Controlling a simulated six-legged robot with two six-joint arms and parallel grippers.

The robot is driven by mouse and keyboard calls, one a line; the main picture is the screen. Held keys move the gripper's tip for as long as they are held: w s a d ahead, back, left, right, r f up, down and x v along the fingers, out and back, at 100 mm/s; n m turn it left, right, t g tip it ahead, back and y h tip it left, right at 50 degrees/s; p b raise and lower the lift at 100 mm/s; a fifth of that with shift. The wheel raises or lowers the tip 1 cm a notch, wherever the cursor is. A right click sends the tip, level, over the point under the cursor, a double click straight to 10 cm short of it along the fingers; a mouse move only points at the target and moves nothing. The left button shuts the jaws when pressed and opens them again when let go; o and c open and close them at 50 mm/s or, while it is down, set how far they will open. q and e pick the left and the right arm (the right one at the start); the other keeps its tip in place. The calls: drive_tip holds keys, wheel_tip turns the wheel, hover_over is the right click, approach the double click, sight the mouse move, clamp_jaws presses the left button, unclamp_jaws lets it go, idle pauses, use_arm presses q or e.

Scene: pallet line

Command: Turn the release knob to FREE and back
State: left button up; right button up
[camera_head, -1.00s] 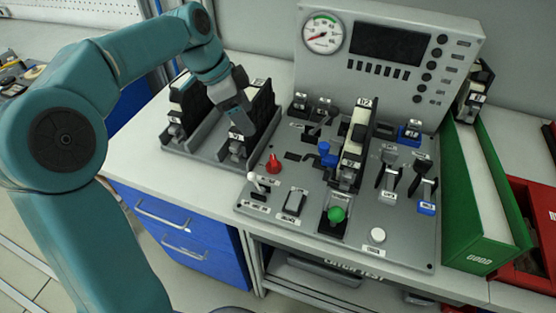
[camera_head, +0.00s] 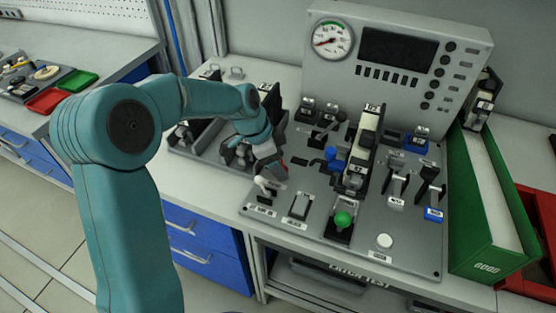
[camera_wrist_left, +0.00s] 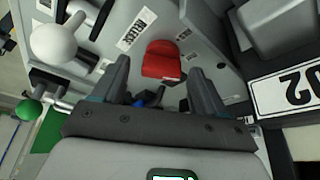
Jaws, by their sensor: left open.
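The red release knob (camera_wrist_left: 162,60) shows in the left wrist view, next to a white RELEASE label (camera_wrist_left: 136,30). My left gripper (camera_wrist_left: 158,66) is open, with one finger to each side of the knob in that view. A gap shows between the knob and each finger, and I see no contact. In the head view my left gripper (camera_head: 274,166) is over the left part of the grey control panel (camera_head: 325,228) and hides most of the knob. FREE markings cannot be read. My right gripper is not in view.
A white-tipped lever (camera_head: 262,184) stands close to the gripper; its white ball also shows in the left wrist view (camera_wrist_left: 55,42). A blue-handled clamp (camera_head: 336,158) and green knob (camera_head: 343,218) are to the right. A green bin (camera_head: 490,205) stands beyond the panel.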

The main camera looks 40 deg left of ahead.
use_arm(q)
drive_tip(key=shift+f, duration=0.1)
drive_tip(key=c, duration=1.1)
drive_tip(key=shift+o, duration=0.2)
